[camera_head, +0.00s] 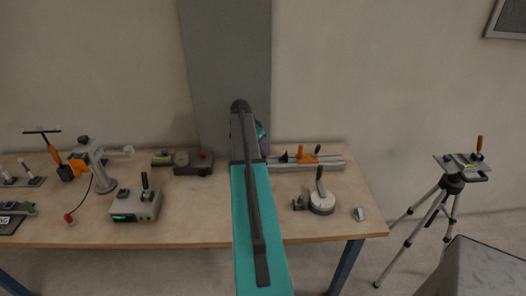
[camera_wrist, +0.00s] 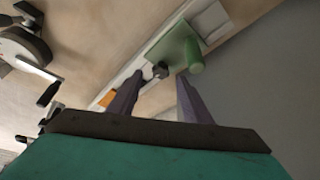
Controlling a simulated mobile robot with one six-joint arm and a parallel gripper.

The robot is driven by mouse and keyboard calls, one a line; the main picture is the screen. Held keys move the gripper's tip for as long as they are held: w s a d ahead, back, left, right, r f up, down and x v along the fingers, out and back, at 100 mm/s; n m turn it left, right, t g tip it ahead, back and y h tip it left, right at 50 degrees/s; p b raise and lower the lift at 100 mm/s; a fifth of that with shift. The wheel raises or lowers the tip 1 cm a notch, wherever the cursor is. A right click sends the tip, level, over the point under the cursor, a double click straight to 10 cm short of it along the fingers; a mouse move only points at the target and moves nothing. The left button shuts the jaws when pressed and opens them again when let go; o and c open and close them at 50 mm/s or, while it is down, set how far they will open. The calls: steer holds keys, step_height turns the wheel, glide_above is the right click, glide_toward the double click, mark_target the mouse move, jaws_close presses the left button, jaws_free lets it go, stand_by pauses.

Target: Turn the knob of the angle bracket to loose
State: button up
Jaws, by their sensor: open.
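In the wrist view, a green plate with a rounded green post (camera_wrist: 194,60) stands on a pale rail; it looks like the angle bracket (camera_wrist: 172,45). A small dark knob (camera_wrist: 160,70) sits at its lower edge. My gripper (camera_wrist: 160,76) is open, its two purple-grey fingers apart, and the knob shows between the fingertips. Whether the fingers touch the knob, and which way it is set, I cannot tell. In the head view, my teal arm hides the bracket, the knob and most of my gripper.
The rail (camera_head: 329,163) carries an orange clamp (camera_head: 307,156), right of my arm. A round dial device (camera_head: 322,203) with an upright handle stands nearer the front. A grey box (camera_head: 137,205) and a dark device (camera_head: 192,163) stand left. A tripod (camera_head: 452,184) stands beyond the table.

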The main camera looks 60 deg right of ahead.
mark_target(264, 157)
steer(key=shift+p+x, duration=0.5)
steer(key=shift+x, duration=1.3)
steer(key=c, duration=1.1)
